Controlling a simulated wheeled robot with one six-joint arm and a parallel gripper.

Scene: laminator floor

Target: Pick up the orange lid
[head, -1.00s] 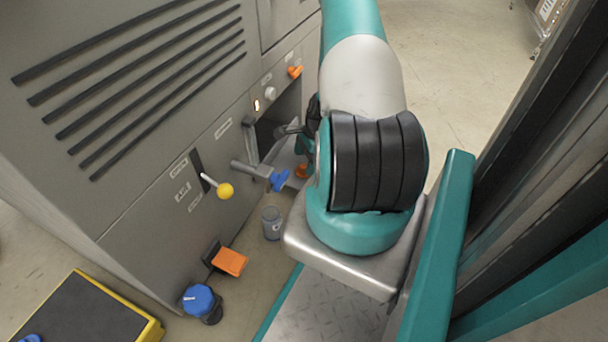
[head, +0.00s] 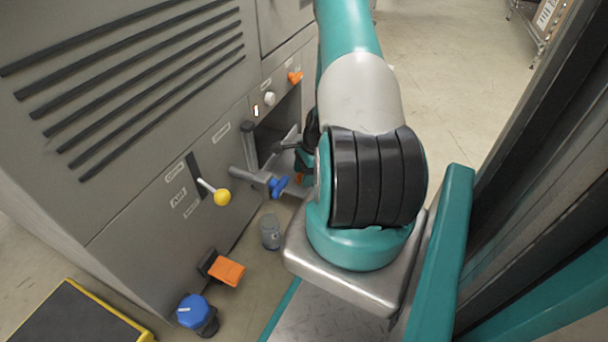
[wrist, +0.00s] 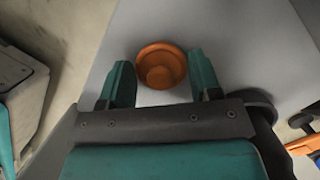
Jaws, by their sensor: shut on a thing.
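The orange lid (wrist: 161,65) is a round, stepped cap, seen in the wrist view over a plain grey surface. It sits between the two teal fingers of my gripper (wrist: 163,78), which is shut on it. I cannot tell whether the lid touches the surface below. In the head view my arm hides most of the gripper, and only a small orange patch (head: 299,178) shows beside it, which may be the lid.
Open floor (head: 450,80) lies beyond my arm.

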